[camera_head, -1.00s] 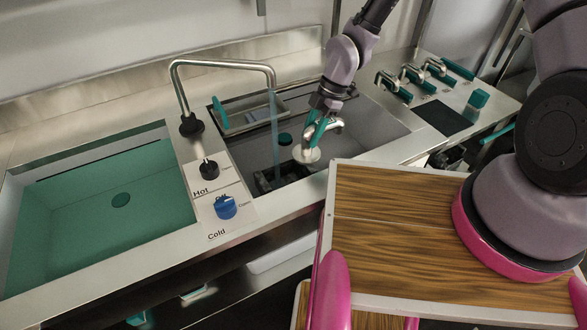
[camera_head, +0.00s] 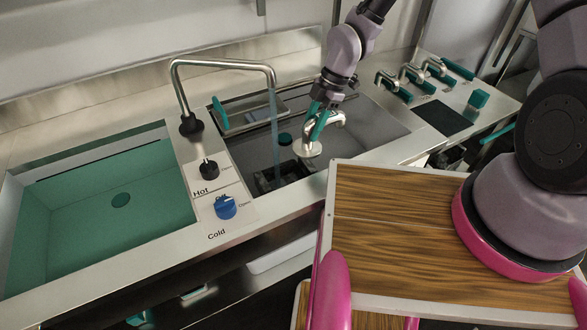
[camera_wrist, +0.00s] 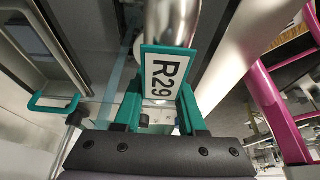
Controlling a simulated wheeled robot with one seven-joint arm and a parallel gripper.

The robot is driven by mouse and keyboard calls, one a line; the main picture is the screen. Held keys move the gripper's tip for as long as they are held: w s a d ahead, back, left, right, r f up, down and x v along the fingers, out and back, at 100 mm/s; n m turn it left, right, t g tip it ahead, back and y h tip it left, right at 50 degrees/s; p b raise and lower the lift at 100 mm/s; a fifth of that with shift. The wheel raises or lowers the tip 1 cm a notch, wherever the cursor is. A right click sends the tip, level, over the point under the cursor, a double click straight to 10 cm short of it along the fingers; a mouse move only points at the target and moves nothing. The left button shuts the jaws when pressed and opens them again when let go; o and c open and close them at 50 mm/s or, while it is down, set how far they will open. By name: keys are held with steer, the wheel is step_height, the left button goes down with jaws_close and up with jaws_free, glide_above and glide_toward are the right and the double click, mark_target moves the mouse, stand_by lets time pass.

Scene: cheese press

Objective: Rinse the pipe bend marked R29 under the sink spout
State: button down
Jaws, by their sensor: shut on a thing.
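The pipe bend marked R29 (camera_head: 309,147) is a shiny curved metal pipe with a flange. My gripper (camera_head: 318,122) is shut on it and holds it over the right sink basin. In the wrist view, the pipe bend (camera_wrist: 176,24) sits beyond the green fingers of my gripper (camera_wrist: 160,112), with the white R29 label (camera_wrist: 166,76) facing the camera. The sink spout (camera_head: 226,64) arches over the basin, and a thin blue water stream (camera_head: 275,125) falls from it. The pipe bend appears right of the stream, apart from it in the head view.
The Hot knob (camera_head: 208,168) and blue Cold knob (camera_head: 225,207) sit between the basins. The green left basin (camera_head: 90,230) is empty. A tray (camera_head: 262,113) lies at the right basin's back. Several taps (camera_head: 412,74) stand at right. A wooden-topped surface (camera_head: 400,215) is in front.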

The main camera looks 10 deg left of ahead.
steer(key=shift+d+r, duration=0.2)
steer(key=shift+r, duration=2.75)
steer(key=shift+d+r, duration=0.2)
steer(key=shift+r, duration=2.7)
